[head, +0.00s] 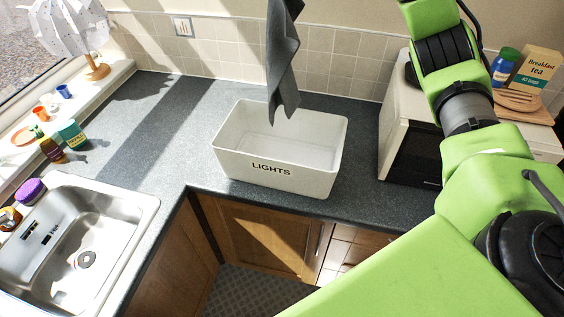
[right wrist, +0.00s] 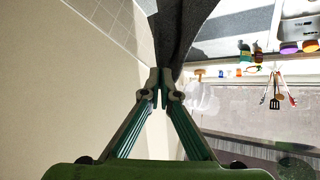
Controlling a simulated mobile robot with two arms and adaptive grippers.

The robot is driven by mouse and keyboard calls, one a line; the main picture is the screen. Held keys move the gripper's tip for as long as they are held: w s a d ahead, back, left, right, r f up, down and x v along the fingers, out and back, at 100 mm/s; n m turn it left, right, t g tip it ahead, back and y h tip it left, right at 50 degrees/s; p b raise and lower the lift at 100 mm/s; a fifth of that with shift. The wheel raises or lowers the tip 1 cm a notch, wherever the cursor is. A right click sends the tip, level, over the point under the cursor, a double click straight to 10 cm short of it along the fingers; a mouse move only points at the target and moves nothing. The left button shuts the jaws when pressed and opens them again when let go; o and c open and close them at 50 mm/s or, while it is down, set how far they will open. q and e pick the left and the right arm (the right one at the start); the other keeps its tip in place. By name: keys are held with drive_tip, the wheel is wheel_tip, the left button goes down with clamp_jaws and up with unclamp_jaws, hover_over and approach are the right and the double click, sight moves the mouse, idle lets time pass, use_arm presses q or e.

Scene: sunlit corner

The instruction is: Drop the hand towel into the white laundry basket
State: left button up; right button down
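The dark grey hand towel (head: 284,70) hangs down from the top edge of the head view. Its lower end overlaps the back of the white laundry basket (head: 240,166), marked LIGHTS, on the worktop. I cannot tell whether that end is above the rim or inside. The visible inside of the basket looks empty. In the right wrist view my right gripper (right wrist: 165,88) has its fingertips closed on the towel (right wrist: 181,32). That gripper is above the head view's frame. My left gripper is in neither view.
A white microwave (head: 402,135) stands right of the basket, with a tea box (head: 536,68) on top. A sink (head: 85,240) is at the left. Bottles (head: 72,134) and a lamp (head: 75,30) stand by the window. The worktop (head: 150,120) left of the basket is clear.

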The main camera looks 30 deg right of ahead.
drive_tip(key=shift+f, duration=0.1)
wheel_tip(320, 180, down, 42)
drive_tip(key=b, duration=2.3)
drive_tip(key=c, duration=2.2)
unclamp_jaws()
drive_tip(key=shift+c, duration=0.2)
drive_tip(key=o, duration=0.6)
